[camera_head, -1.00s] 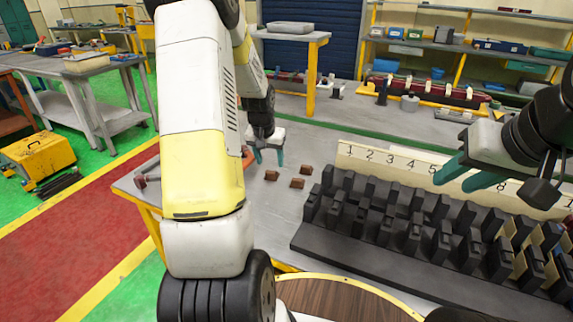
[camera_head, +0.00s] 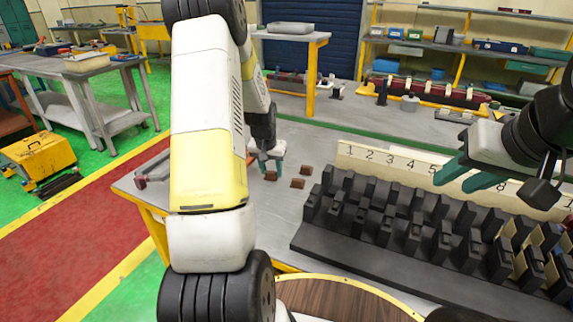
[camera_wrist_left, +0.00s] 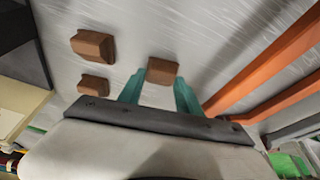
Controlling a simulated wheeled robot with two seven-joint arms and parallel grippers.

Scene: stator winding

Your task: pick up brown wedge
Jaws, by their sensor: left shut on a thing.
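Three brown wedges are on the grey table. One brown wedge (camera_wrist_left: 162,71) is between the teal fingers of my left gripper (camera_wrist_left: 163,80), which is shut on it. In the head view my left gripper (camera_head: 270,168) reaches down to the table at this wedge (camera_head: 271,176). The other two wedges (camera_head: 297,184) (camera_head: 305,170) lie just to its right. They also show at the left of the left wrist view (camera_wrist_left: 93,45) (camera_wrist_left: 93,84). My right gripper (camera_head: 463,178) is open and empty above the black fixture.
A black slotted fixture (camera_head: 345,250) with a numbered cream strip (camera_head: 390,160) fills the right of the table. Orange bars (camera_wrist_left: 265,65) lie right of my left gripper in the wrist view. Bare table (camera_head: 260,215) lies in front of the wedges.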

